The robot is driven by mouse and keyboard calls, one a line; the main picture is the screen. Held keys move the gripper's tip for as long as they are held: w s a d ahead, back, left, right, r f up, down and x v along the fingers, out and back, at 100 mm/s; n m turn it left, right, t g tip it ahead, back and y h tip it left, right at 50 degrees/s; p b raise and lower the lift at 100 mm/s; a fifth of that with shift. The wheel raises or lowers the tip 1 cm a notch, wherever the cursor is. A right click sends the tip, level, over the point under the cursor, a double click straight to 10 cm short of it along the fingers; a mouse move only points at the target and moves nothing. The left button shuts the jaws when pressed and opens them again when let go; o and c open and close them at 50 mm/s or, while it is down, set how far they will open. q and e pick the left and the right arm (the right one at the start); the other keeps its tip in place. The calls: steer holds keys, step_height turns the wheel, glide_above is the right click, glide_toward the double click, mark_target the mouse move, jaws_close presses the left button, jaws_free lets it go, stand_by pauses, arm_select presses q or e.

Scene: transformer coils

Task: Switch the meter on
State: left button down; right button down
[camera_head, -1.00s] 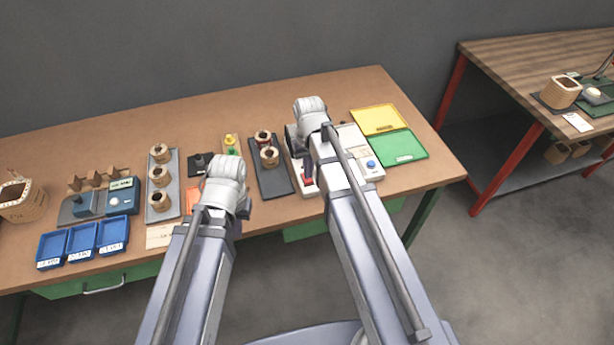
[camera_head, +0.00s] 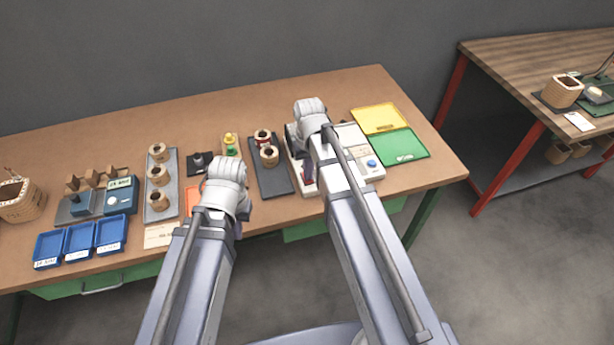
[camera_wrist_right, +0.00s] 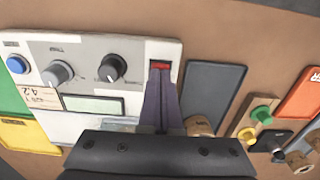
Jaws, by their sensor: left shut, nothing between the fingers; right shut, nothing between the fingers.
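The meter (camera_head: 372,171) is a pale box on the table, partly hidden by my right arm in the head view. In the right wrist view its panel (camera_wrist_right: 140,62) has two dark knobs, a grey-green display (camera_wrist_right: 93,104), a blue button (camera_wrist_right: 17,64) and a red switch (camera_wrist_right: 160,67) in a corner. My right gripper (camera_wrist_right: 160,75) is shut and empty, its fingertips at the red switch; whether they touch it I cannot tell. My left gripper (camera_head: 222,182) is shut and empty, low over the table left of the meter, its fingers mostly hidden by its wrist.
A dark tray (camera_head: 281,184) with coils stands left of the meter. Green (camera_head: 401,148) and yellow (camera_head: 378,119) trays lie to its right. A grey coil tray (camera_head: 150,212) and blue bins (camera_head: 80,241) are further left. The table's back is clear.

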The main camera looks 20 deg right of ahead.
steer(key=shift+f+b, duration=0.3)
steer(key=shift+f, duration=0.05)
steer(key=shift+r, duration=0.15)
step_height(320, 180, up, 7)
steer(key=p, duration=0.7)
stand_by(0.3)
steer(key=s+a+n+h, duration=0.1)
steer(key=s+a+n, duration=0.2)
steer(key=s+a, duration=0.7)
steer(key=s, duration=0.4)
steer(key=shift+s+a, duration=0.15)
steer(key=shift+a, duration=0.1)
